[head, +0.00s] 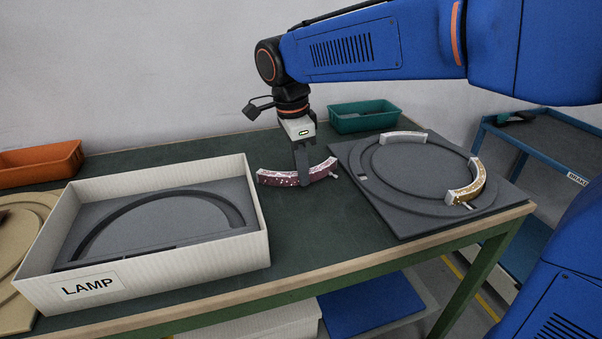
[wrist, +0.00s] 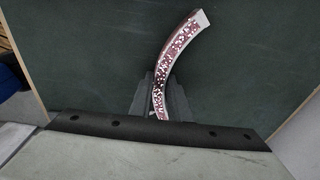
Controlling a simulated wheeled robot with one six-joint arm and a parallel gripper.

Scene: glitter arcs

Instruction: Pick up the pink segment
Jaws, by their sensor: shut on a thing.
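The pink segment (head: 278,179) is a curved piece with a dark pink, white-speckled face and a pale top. In the head view it is at the middle of the green table, between the white box and the grey round fixture. In the wrist view the pink segment (wrist: 178,55) curves up and to the right from between the fingers of my gripper (wrist: 160,105). I cannot tell whether the segment touches the table.
A white box labelled LAMP (head: 150,290) with a grey curved-slot insert stands left. The grey fixture board (head: 415,222) at right holds a white segment (head: 403,137) and a gold segment (head: 470,190). A teal bin (head: 365,117) and an orange bin (head: 40,165) stand at the back.

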